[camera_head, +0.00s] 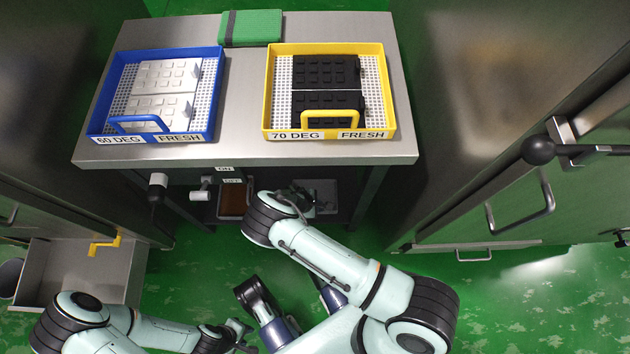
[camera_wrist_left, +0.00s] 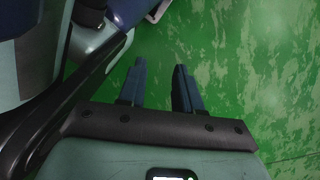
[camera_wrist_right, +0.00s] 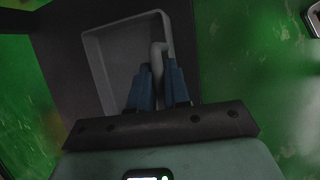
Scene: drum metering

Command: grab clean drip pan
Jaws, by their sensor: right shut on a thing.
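A clean grey drip pan (camera_head: 325,186) lies on the low shelf under the steel table, partly hidden by my right arm. In the right wrist view the same pan (camera_wrist_right: 110,62) looks empty, with its light grey handle (camera_wrist_right: 157,56) pointing towards me. My right gripper (camera_wrist_right: 159,78) is shut on that handle, a finger on each side. In the head view my right gripper (camera_head: 308,200) is mostly hidden behind its own wrist. My left gripper (camera_wrist_left: 160,78) is open and empty above the green floor; in the head view it is low at the centre left (camera_head: 243,336).
A second pan (camera_head: 232,201) with brown contents sits left on the same shelf. Valves (camera_head: 157,186) hang under the tabletop. A blue tray (camera_head: 212,128) and a yellow tray (camera_head: 388,118) stand on top. An open drawer (camera_head: 75,275) juts out at left; cabinets flank the right.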

